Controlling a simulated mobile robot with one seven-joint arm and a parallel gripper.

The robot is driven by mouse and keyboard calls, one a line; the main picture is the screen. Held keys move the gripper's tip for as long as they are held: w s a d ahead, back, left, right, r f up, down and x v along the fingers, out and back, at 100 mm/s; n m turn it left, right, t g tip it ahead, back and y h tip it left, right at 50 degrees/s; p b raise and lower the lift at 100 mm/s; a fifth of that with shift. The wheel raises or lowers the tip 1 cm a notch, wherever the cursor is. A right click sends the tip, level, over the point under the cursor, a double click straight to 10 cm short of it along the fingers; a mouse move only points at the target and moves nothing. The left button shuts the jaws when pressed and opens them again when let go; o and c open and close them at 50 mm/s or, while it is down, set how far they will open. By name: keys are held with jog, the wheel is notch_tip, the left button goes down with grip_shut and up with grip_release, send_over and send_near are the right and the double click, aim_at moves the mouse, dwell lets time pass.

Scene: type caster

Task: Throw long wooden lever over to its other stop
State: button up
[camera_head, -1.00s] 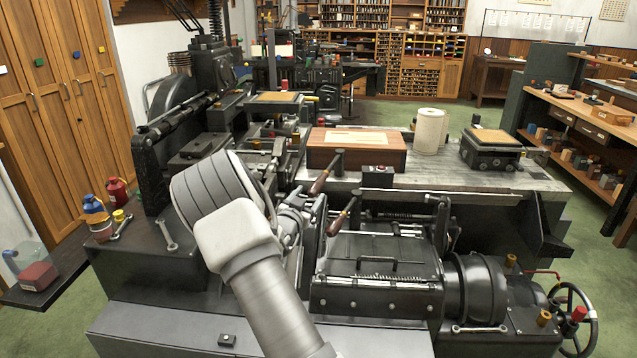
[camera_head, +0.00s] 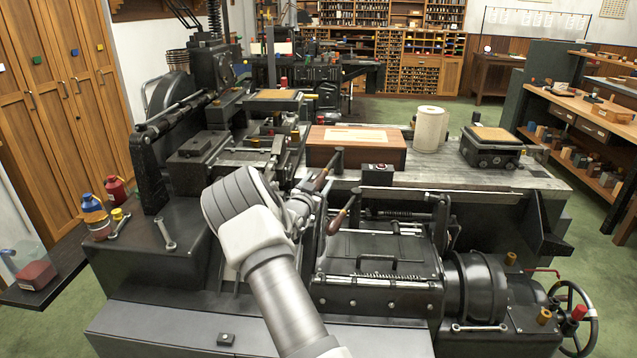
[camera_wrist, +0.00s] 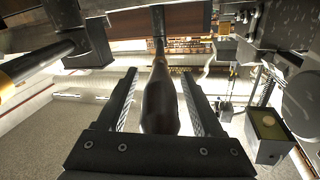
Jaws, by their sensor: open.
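Two levers with brown wooden handles rise from the machine in the head view. The farther handle (camera_head: 321,180) slants down and left from a dark post; the nearer handle (camera_head: 338,222) sits to its right and closer to me. My gripper (camera_head: 308,200) is at the left of these handles, beside the farther one. In the wrist view a dark wooden handle (camera_wrist: 160,100) lies lengthwise between the two open fingers (camera_wrist: 158,78), with visible gaps on both sides. It seems to be the farther lever; contact cannot be seen. My wrist hides part of the lever's surroundings.
A dark cylinder with a yellow end (camera_wrist: 40,62) lies left of the fingers in the wrist view. The machine's dark cover plate (camera_head: 375,250) is to the right of my gripper. A wooden box (camera_head: 357,155) and a white roll (camera_head: 430,130) stand behind on the bench.

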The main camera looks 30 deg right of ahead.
grip_shut()
dwell(0.3)
dwell(1.1)
